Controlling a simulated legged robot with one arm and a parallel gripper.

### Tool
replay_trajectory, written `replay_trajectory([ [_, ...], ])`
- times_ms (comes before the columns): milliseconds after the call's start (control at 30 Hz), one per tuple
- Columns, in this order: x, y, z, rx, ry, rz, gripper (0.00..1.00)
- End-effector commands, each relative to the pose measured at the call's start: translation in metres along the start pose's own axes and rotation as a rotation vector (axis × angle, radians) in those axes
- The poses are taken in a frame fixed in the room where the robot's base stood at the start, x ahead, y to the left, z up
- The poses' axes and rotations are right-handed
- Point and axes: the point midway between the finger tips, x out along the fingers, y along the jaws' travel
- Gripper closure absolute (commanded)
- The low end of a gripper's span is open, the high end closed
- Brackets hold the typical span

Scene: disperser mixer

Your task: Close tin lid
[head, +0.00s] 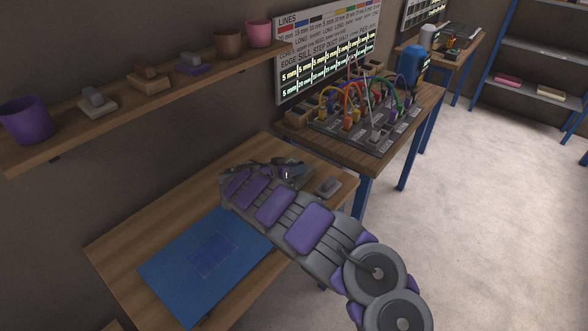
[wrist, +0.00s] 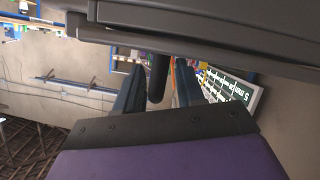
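No tin or lid can be made out for certain in either view; my arm covers part of the wooden table (head: 120,250). A small grey block-like object (head: 328,187) lies near the table's right edge, to the right of my arm. My gripper (wrist: 158,68) shows two dark fingers standing apart in the wrist view, with a dark rod-like part in front of the gap. I see nothing clearly held between them. In the head view the end of my arm is low over the table's back part, and its fingers are hard to make out.
A blue mat (head: 165,272) lies on the table's front left. A shelf (head: 190,70) with cups and small blocks runs above. A second table (head: 420,105) to the right holds a cable-filled panel (head: 360,130). Open floor (head: 480,220) lies right.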

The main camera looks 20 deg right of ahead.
Motion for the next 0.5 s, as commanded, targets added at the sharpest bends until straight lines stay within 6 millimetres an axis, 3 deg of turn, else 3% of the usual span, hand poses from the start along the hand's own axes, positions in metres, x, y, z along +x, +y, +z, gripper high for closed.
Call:
replay_trajectory([
  [233,-0.023,0.000,-0.002,-0.001,0.002,-0.002,0.62],
  [500,-0.084,0.000,-0.003,0.000,0.005,-0.001,0.62],
])
